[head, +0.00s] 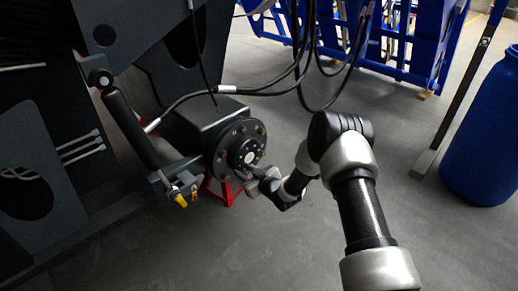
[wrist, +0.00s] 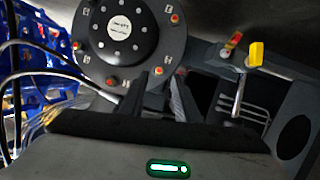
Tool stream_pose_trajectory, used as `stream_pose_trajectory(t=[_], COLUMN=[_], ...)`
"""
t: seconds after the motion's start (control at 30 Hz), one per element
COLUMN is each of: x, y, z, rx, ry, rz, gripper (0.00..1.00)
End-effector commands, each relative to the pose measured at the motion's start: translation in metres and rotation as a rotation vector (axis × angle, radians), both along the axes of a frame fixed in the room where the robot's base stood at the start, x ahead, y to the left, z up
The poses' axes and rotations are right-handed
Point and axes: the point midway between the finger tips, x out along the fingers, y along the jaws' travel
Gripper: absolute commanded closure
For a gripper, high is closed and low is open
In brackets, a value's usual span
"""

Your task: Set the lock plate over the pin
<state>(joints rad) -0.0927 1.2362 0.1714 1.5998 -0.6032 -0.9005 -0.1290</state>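My gripper (head: 256,177) is at the lower right of the round dark hub (head: 240,147) in the head view. In the wrist view its two dark fingers (wrist: 148,82) stand close together below the hub flange (wrist: 125,35). I cannot tell whether anything is held between them. A grey strip (wrist: 181,98) shows just right of the fingers; what it is is unclear. A yellow piece (wrist: 256,53) and a red-tipped piece (wrist: 232,42) stand on a dark bracket to the right; the yellow piece also shows in the head view (head: 181,200). I cannot surely identify the lock plate or pin.
A dark cylinder (head: 130,125) runs down to the bracket. A red stand (head: 222,191) is under the hub. Black hoses (head: 270,92) hang above. A blue barrel (head: 484,135) stands at right, blue frames (head: 415,40) behind. The floor between is clear.

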Motion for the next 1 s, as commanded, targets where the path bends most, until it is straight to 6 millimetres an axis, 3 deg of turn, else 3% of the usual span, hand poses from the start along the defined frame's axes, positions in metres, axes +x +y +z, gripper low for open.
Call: stream_pose_trajectory(t=[0.3,0.5,0.7,1.0], x=[0.018,0.021,0.021,0.021], y=[-0.029,-0.044,-0.053,-0.054], z=[0.057,0.082,0.095,0.096], rx=[-0.085,-0.124,-0.143,-0.146], ry=[0.037,0.061,0.074,0.076], rz=[-0.067,-0.103,-0.122,-0.126], gripper=[0.70,0.70,0.70,0.70])
